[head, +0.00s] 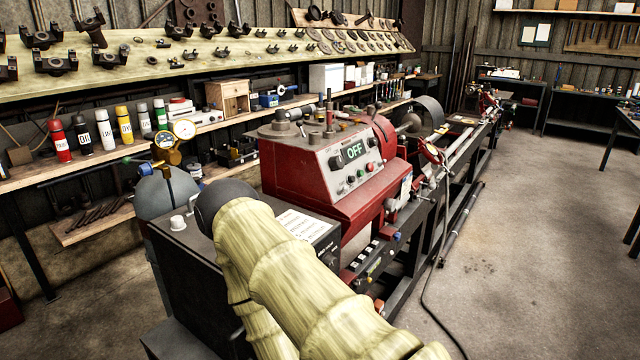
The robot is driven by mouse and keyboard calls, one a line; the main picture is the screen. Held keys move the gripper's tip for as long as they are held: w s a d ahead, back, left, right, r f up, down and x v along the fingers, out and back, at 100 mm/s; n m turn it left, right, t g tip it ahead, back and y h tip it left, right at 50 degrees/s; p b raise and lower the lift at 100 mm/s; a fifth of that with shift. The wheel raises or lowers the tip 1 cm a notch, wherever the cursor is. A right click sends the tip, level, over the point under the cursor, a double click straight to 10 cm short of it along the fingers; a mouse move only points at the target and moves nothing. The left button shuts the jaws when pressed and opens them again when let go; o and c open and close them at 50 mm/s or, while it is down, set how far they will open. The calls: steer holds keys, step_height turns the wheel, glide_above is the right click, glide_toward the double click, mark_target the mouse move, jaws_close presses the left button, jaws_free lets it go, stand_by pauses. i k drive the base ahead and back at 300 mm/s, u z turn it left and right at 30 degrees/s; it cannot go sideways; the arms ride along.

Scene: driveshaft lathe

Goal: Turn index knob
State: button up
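The red lathe headstock (310,180) stands in the middle of the head view. Its sloped front panel (349,165) carries a display reading OFF in green, a black knob (336,162) left of the display, another dark knob (372,142) to its right, and small buttons below. I cannot tell which knob is the index knob. My arm, in a pale yellow ribbed cover, rises from the bottom and ends in a dark rounded joint left of the headstock. My gripper does not show. The arm hides part of the black cabinet in front of the headstock.
A black cabinet (185,255) with a white knob (179,223) and a paper sheet (304,224) stands at the near left. A grey tank with gauges (184,129) is behind it. Shelves of bottles and parts line the wall. The floor (530,240) at right is clear apart from a cable.

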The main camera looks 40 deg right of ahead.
mark_target(389, 204)
steer(key=u, duration=1.4)
steer(key=k, duration=1.75)
steer(key=z, duration=2.45)
